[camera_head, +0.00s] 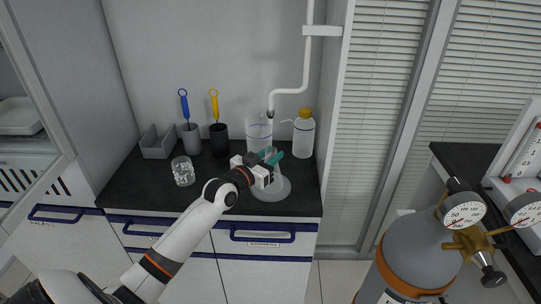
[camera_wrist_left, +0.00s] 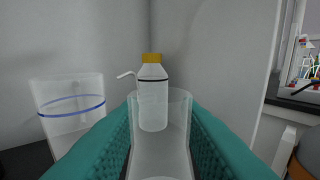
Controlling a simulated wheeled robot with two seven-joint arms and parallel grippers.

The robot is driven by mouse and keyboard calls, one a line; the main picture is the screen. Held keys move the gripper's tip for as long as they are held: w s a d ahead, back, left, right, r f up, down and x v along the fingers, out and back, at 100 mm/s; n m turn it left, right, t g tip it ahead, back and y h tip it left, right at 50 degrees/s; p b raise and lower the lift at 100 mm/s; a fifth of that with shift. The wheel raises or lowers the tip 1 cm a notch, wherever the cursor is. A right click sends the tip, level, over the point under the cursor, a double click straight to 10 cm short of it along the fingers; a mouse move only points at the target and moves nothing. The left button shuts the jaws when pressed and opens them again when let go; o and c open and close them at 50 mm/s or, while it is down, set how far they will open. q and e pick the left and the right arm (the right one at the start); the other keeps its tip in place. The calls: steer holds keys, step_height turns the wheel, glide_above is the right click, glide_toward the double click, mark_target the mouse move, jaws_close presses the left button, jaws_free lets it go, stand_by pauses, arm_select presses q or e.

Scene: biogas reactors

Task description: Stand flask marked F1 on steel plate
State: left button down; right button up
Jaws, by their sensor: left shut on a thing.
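My left gripper (camera_head: 270,158) has teal fingers and is shut on a clear flask (camera_head: 275,176). In the left wrist view the flask's open neck (camera_wrist_left: 160,130) rises between the two teal pads. No F1 mark on it is readable. A round pale grey plate (camera_head: 271,193), which looks like the steel plate, lies on the black counter under the flask. I cannot tell whether the flask's base touches it. My right gripper is not in view.
A wash bottle with a yellow cap (camera_head: 303,136) and a clear beaker with a blue line (camera_head: 258,130) stand behind. A glass beaker (camera_head: 183,171), a grey tray (camera_head: 157,145) and cups with blue and yellow brushes (camera_head: 218,139) are left on the black counter (camera_head: 135,188).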

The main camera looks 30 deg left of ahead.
arm_select(q)
steer(key=c, duration=1.1)
jaws_free()
steer(key=shift+o, duration=0.2)
steer(key=shift+r, duration=0.1)
steer(key=shift+s, duration=0.25)
steer(key=s+b, duration=0.1)
steer(key=s, duration=1)
steer(key=shift+s+a, duration=0.25)
steer(key=shift+a, duration=0.2)
